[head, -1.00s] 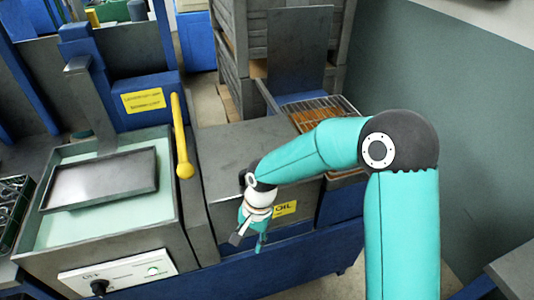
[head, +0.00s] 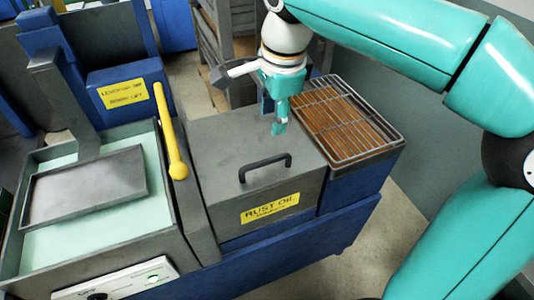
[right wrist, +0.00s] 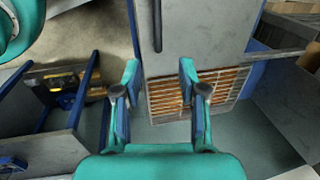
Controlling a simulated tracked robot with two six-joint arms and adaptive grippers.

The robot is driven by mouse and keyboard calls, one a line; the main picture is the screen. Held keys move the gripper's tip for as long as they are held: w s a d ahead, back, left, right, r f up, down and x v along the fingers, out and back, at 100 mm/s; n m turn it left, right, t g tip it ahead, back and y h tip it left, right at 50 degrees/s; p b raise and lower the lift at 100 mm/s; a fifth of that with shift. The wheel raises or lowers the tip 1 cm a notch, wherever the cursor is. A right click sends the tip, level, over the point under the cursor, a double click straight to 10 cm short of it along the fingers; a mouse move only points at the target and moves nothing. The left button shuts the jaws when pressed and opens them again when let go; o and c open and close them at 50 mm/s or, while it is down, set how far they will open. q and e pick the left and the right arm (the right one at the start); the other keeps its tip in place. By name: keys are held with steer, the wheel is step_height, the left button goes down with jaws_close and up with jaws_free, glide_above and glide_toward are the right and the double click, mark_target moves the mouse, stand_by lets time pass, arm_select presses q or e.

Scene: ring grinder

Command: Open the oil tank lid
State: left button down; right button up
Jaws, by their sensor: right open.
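The oil tank lid (head: 225,165) is a flat grey metal cover, closed on the tank with the yellow "RUST OIL" label (head: 270,208). Its black bar handle (head: 265,166) stands near the front edge of the lid. In the right wrist view the lid (right wrist: 200,35) fills the top centre, with the dark handle (right wrist: 157,25) running lengthwise. My right gripper (head: 277,122) is above the rear part of the lid, behind the handle and apart from it. In the right wrist view its two fingers (right wrist: 158,75) are spread with nothing between them. My left gripper is not in view.
A wire grate (head: 345,120) over a rusty-brown surface lies right of the lid. A yellow lever (head: 172,140) stands at the lid's left, beside a basin of pale green liquid (head: 60,225) with a grey tray (head: 85,187). Stacked grey crates stand behind.

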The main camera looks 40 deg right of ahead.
mark_target(270, 159)
steer(key=f, duration=0.5)
steer(key=w+d+f, duration=0.1)
steer(key=f, duration=0.4)
steer(key=w+f+b, duration=0.1)
steer(key=f, duration=0.3)
steer(key=shift+w+d+f, duration=0.15)
steer(key=shift+f, duration=0.25)
jaws_close()
